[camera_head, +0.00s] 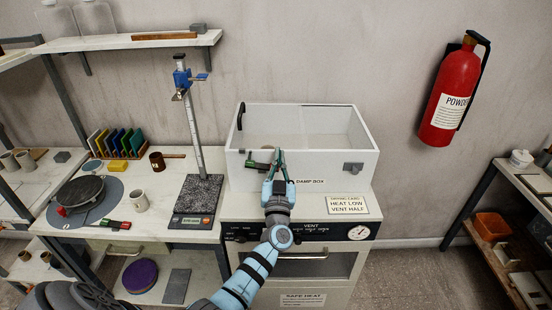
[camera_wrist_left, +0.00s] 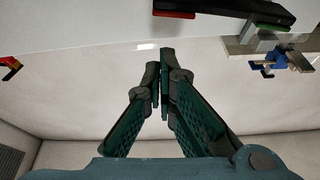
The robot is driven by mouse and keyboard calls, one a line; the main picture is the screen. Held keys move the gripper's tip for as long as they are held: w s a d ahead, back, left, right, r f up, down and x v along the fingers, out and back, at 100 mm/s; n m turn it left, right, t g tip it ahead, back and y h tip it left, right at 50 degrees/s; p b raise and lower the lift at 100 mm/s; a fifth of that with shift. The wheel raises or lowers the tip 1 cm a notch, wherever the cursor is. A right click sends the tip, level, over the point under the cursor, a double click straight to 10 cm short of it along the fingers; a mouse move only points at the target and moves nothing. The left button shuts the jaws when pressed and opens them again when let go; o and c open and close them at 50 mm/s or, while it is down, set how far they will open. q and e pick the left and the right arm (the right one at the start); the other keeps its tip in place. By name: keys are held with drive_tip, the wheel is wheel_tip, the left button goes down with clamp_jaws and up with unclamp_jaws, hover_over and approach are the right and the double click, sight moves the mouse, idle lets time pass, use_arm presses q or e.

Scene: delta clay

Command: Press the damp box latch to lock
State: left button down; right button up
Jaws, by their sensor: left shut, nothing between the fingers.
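The white damp box (camera_head: 305,172) stands on a cabinet with its top open. On its front wall, left of the "DAMP BOX" label, is a red and green bar-like fitting (camera_head: 258,165), which also shows at the top of the left wrist view (camera_wrist_left: 235,10). A grey fitting (camera_head: 353,169) is on the front wall at the right. I cannot tell which is the latch. My left gripper (camera_head: 279,152) is shut and empty, in front of the front wall just right of the red and green fitting; contact is unclear. Its closed fingertips (camera_wrist_left: 164,55) look apart from it. My right gripper is not visible.
A blue-headed height gauge (camera_head: 190,100) stands left of the box. A cabinet front with a dial (camera_head: 359,232) and a sign (camera_head: 347,205) lies below. A bench with a mug (camera_head: 139,201) and a turntable (camera_head: 84,195) is at left. A fire extinguisher (camera_head: 450,95) hangs at right.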

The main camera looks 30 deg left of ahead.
use_arm(q)
drive_tip(key=r+v, duration=0.1)
drive_tip(key=v, duration=0.8)
drive_tip(key=shift+s+d+b, duration=0.2)
drive_tip(key=shift+s+b, duration=0.15)
drive_tip(key=shift+s, duration=0.05)
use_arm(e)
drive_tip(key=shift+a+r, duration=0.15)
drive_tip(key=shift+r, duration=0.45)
